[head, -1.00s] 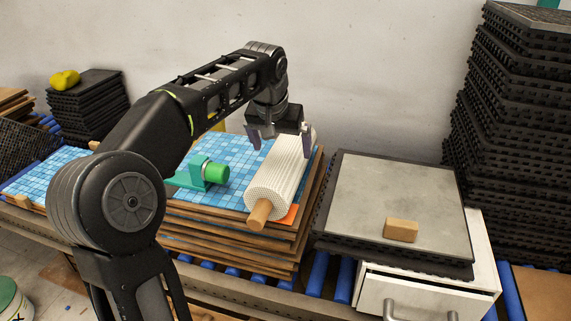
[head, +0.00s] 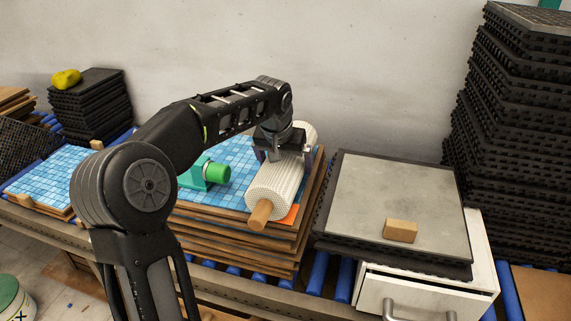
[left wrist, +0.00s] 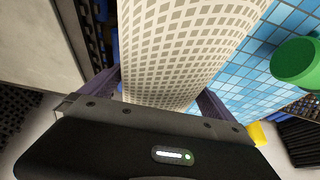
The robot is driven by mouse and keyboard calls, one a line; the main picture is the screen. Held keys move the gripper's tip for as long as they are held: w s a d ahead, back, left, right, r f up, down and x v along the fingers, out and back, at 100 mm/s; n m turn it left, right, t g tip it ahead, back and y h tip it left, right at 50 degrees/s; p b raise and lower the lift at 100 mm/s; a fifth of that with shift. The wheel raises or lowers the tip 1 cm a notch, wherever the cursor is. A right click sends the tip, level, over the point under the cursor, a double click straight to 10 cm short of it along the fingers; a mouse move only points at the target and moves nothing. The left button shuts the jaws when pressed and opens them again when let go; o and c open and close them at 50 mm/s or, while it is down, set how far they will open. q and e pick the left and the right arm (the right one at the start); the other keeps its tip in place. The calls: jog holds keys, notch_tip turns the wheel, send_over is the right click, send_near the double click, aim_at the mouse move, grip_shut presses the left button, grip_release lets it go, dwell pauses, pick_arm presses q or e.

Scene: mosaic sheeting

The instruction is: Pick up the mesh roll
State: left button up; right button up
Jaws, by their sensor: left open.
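The mesh roll (head: 272,195) is a white gridded cylinder on a wooden core, lying on the blue mosaic sheet (head: 236,152) on top of a stack of boards. The core's end (head: 260,214) sticks out at the near side. My left gripper (head: 283,160) is open over the far half of the roll, pointing down. In the left wrist view the roll (left wrist: 180,45) runs between the two spread fingers, one on each side of it. I cannot tell whether the fingers touch it. My right gripper is not in view.
A green tool (head: 213,173) lies on the sheet left of the roll. Right of the stack, a grey slab (head: 400,190) bears a tan block (head: 400,231) above a white drawer unit (head: 430,290). Tall black stacked trays (head: 510,130) stand at the far right.

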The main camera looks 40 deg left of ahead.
pick_arm(q)
jog(key=shift+c, duration=0.4)
jog(key=c, duration=1.8)
jog(key=shift+w, duration=0.1)
